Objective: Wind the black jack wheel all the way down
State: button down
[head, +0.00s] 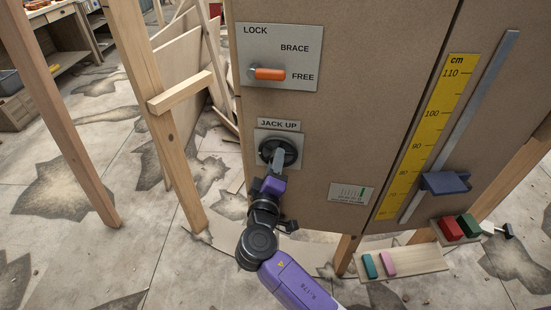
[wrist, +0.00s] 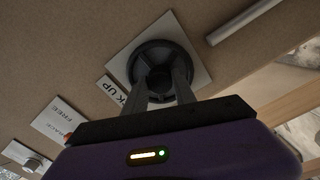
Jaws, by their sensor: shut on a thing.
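The black jack wheel (head: 285,150) sits on a pale plate (head: 262,136) under the "JACK UP" label (head: 279,124) on the brown panel in the head view. My gripper (head: 277,162) reaches up to the wheel from below and is shut on it. In the wrist view the wheel (wrist: 160,62) shows as a dark round rim with a hub, and my two grey fingers (wrist: 163,84) lie over its lower part. The fingertips' exact contact with the wheel is hard to see.
An orange lever (head: 268,73) points toward FREE on the lock plate (head: 305,50). A yellow cm scale (head: 428,135) with a blue slider (head: 445,183) is at right. Coloured blocks lie on a wooden board (head: 415,262). Timber posts (head: 160,110) stand at left.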

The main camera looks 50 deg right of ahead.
jog(key=shift+n+p, duration=0.6)
jog(key=shift+n, duration=0.6)
jog(key=c, duration=1)
grip_release()
jog(key=shift+a, duration=0.15)
jog(key=v, duration=0.7)
jog(key=shift+s+a, duration=0.2)
jog(key=shift+s, duration=0.05)
jog(key=shift+w, duration=0.1)
